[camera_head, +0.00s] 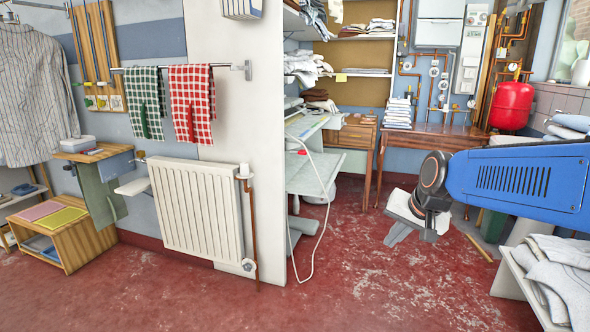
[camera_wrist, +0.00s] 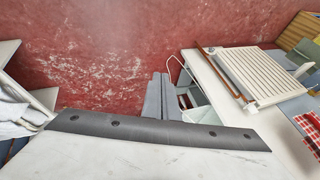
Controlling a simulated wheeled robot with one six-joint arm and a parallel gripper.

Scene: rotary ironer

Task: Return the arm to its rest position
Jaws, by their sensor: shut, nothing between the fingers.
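My gripper (camera_head: 397,235) hangs at the end of my blue arm, which reaches in from the right in the head view. Its grey fingers point down over the red floor, clear of everything nearby. In the wrist view its fingers (camera_wrist: 160,97) lie close together, shut with nothing held. The pale gripper body and its dark strip fill the bottom of that view.
A white radiator (camera_head: 197,208) is on the wall at left, below a green checked cloth (camera_head: 146,102) and a red checked cloth (camera_head: 192,102). Folded linen (camera_head: 560,275) lies at lower right, below my arm. A wooden table (camera_head: 436,134) stands behind. The red floor in front is clear.

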